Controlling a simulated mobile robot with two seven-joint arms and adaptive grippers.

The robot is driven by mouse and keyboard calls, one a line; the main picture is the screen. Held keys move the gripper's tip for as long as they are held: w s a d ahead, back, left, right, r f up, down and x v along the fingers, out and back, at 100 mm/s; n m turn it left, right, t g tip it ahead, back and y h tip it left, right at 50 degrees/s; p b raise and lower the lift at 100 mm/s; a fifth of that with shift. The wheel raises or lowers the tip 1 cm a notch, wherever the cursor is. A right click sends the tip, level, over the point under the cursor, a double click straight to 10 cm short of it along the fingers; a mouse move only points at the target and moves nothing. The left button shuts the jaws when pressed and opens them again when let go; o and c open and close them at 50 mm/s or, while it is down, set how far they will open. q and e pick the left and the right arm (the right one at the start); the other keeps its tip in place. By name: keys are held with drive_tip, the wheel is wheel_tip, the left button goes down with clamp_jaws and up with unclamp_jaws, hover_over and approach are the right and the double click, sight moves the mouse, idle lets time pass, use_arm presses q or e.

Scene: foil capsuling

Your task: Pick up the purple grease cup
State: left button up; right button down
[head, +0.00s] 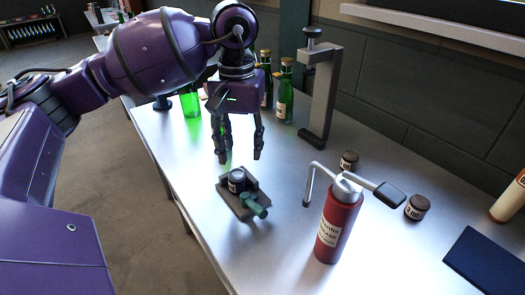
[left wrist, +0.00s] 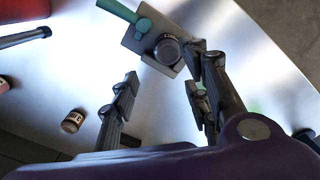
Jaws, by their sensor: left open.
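The purple grease cup (head: 237,181), small, dark and round with a pale label, sits upright on a grey holder (head: 232,206) with a green handle (head: 255,207). In the left wrist view the cup (left wrist: 168,51) shows from above, on the holder (left wrist: 141,48). My left gripper (head: 239,152) points down, open and empty, above and slightly behind the cup, apart from it. In the left wrist view the left gripper's fingers (left wrist: 160,88) are spread, with the cup beyond their tips. My right gripper is not in view.
A red grease bottle (head: 338,222) with a bent spout stands right of the holder. Two brown jars (head: 349,160) (head: 417,207) stand farther right. A grey press stand (head: 320,100) and green bottles (head: 285,92) are behind. A dark blue pad (head: 490,262) lies at right.

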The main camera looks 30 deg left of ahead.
sight(240, 173)
use_arm(q)
drive_tip(key=shift+w, duration=0.25)
drive_tip(key=f, duration=0.1)
drive_tip(key=s+f, duration=0.1)
drive_tip(key=f, duration=0.1)
drive_tip(key=shift+s+a+f, duration=0.1)
drive_tip(key=shift+a+f, duration=0.05)
drive_tip(key=shift+f, duration=0.15)
wheel_tip(240, 173, down, 4)
drive_tip(key=shift+r, duration=0.15)
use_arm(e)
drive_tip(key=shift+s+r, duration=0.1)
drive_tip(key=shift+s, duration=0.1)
use_arm(q)
clamp_jaws()
drive_tip(key=shift+r+p, duration=0.1)
drive_tip(key=shift+p, duration=0.2)
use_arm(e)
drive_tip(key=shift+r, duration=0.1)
